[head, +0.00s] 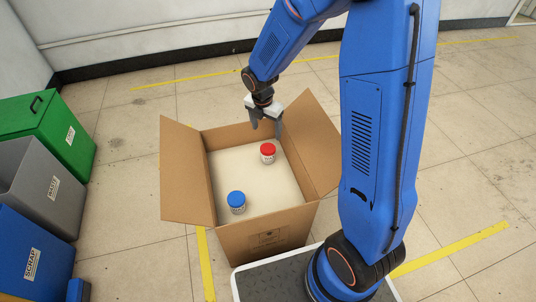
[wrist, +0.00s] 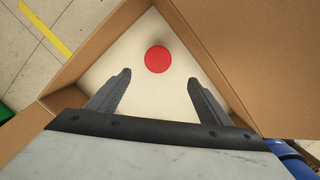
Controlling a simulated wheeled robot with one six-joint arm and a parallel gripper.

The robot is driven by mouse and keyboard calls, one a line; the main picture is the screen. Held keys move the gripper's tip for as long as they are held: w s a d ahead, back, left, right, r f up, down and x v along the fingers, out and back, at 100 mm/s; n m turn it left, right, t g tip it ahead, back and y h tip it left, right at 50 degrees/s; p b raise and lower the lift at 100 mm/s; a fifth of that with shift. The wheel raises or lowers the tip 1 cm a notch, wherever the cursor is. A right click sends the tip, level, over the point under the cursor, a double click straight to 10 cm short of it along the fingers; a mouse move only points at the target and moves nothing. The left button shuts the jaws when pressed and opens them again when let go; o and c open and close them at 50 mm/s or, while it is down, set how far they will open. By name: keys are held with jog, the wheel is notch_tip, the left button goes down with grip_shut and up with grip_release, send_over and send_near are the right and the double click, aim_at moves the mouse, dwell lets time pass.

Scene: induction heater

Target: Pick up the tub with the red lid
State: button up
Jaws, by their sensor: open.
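The tub with the red lid (head: 268,153) stands upright on the pale floor of an open cardboard box, near its back right side. In the wrist view its round red lid (wrist: 158,59) shows from above, beyond my fingertips and between their lines. My gripper (head: 266,129) is open and empty above the back of the box. Its two dark fingers (wrist: 157,80) are spread wide and point toward the tub, apart from it.
A tub with a blue lid (head: 236,202) stands nearer the front left inside the box. The cardboard box (head: 262,240) has raised walls and flaps spread outward. Green (head: 62,130), grey (head: 42,185) and blue (head: 30,262) bins stand at the left.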

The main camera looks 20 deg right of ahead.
aim_at(267, 149)
jog(key=shift+n, duration=0.4)
jog(key=f, duration=0.4)
jog(key=w+f, duration=0.1)
jog(key=f, duration=0.8)
jog(key=shift+w+d, duration=0.35)
jog(key=shift+d, duration=0.05)
jog(key=shift+w+d+f, duration=0.15)
jog(key=shift+f, duration=0.75)
jog(key=shift+w+d+f, duration=0.15)
jog(key=shift+f, duration=0.7)
jog(key=shift+w+d+f, duration=0.15)
jog(key=shift+f, duration=0.75)
jog(key=c, duration=1.3)
